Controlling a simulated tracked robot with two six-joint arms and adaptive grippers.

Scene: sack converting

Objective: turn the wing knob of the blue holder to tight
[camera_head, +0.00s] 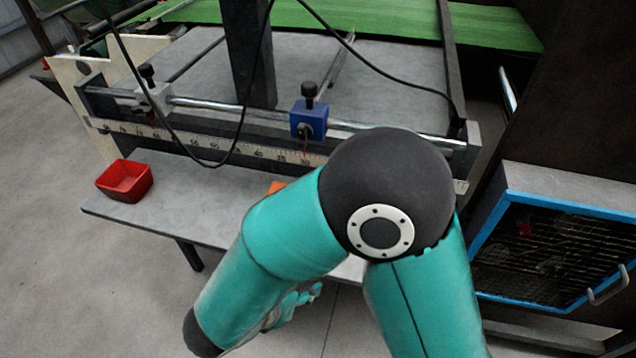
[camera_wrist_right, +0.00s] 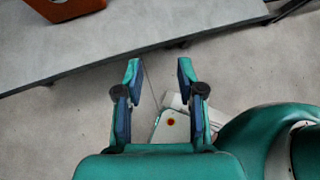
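The blue holder (camera_head: 309,119) sits on the chrome rail in the head view, to the right of the dark upright. A black knob (camera_head: 309,90) stands on top of it, and a dark round part shows on its front face. The wing shape and tightness cannot be made out. My right gripper (camera_head: 302,296) is low in front of the table, partly hidden by my arm and well away from the holder. In the wrist view (camera_wrist_right: 158,72) its fingers are apart with nothing between them. My left gripper is not in view.
A second, pale holder (camera_head: 154,99) with a black knob is further left on the rail. A ruler strip (camera_head: 240,147) runs below. A red tray (camera_head: 125,180) stands on the table's left end. Black cables hang before the rail. A blue-framed cabinet (camera_head: 555,250) stands right.

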